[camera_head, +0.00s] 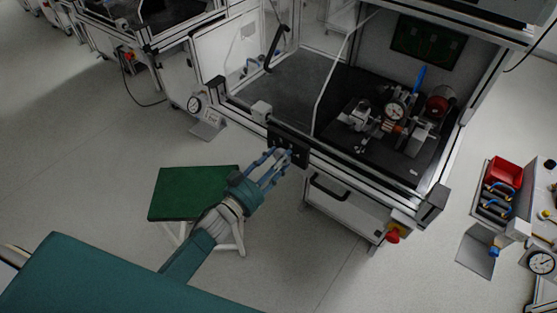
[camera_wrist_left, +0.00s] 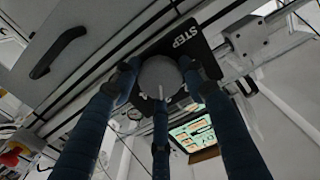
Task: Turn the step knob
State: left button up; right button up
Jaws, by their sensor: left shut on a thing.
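The step knob (camera_wrist_left: 158,76) is a grey round knob with a pale pointer line, on a black panel (camera_wrist_left: 188,40) marked STEP in the left wrist view. In the head view the black panel (camera_head: 290,146) sits on the front rail of the test bench. My left gripper (camera_head: 281,158) reaches the panel with its blue fingers around the knob. In the left wrist view the fingers (camera_wrist_left: 160,95) close on the knob from several sides. The fingers partly hide the knob's rim and the panel's other markings. My right gripper is not in view.
The test bench's drawer handle (camera_head: 328,188) and a red knob-like button (camera_head: 392,236) are right of the gripper. The bench interior holds a dial gauge (camera_head: 396,111).

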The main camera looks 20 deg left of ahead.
pick_arm(q)
jog(key=shift+m+b, duration=0.65)
jog(key=shift+m, duration=2.95)
jog(key=o, duration=1.1)
jog(key=shift+o, duration=0.2)
jog(key=shift+s, duration=0.1)
jog(key=v, duration=1.2)
